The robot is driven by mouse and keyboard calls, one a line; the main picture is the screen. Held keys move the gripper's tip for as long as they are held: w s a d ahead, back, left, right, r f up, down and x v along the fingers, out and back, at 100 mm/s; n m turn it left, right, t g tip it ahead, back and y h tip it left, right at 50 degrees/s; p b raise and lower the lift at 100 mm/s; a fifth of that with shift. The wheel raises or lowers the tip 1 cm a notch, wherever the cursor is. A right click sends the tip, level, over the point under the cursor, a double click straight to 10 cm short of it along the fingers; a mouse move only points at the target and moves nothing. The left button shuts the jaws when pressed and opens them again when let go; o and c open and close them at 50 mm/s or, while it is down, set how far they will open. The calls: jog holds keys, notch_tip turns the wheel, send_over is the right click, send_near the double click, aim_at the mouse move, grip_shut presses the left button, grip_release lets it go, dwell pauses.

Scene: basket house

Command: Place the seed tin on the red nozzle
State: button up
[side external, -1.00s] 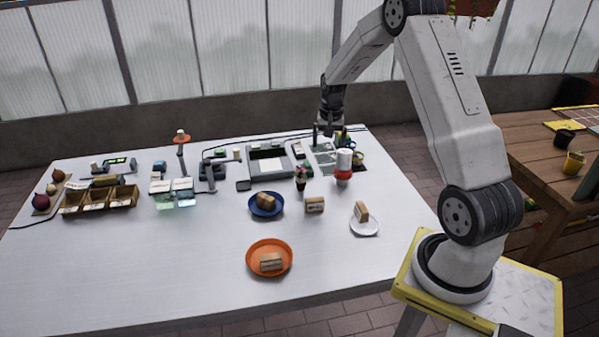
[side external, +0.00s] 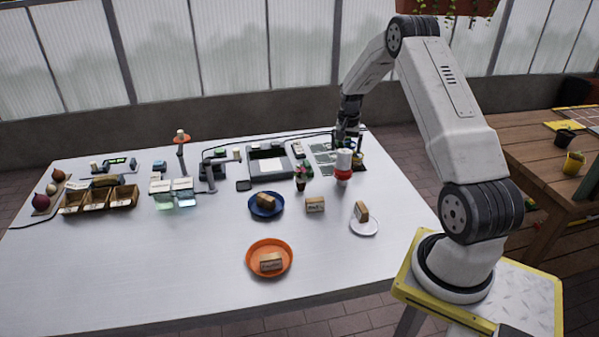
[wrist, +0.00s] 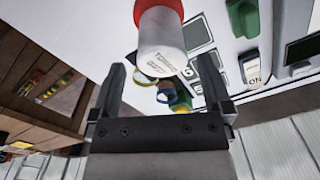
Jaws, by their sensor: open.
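The seed tin is a pale grey-white cylinder (wrist: 163,42) with lettering that seems to read "TOMATO", in the wrist view. In the side external view the tin (side external: 343,159) stands upright behind the plates, directly above a red part, the red nozzle (side external: 342,176). The red part also shows at the top edge of the wrist view (wrist: 158,6). The tin appears to rest on it, but the contact is not clear. My gripper (wrist: 163,72) is open and empty, its fingers apart on either side of the tin's near end.
A blue plate (side external: 253,207), an orange plate (side external: 250,262) and a white plate (side external: 360,231) hold small blocks. A potted plant (side external: 301,178) stands left of the tin. Pots and cards are close behind it. The table's front left is clear.

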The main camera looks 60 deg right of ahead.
aim_at(345, 151)
jog(key=shift+f, duration=0.1)
jog(key=shift+w+f, duration=0.1)
jog(key=shift+f, duration=2.4)
jog(key=c, duration=1.3)
jog(key=shift+r, duration=0.2)
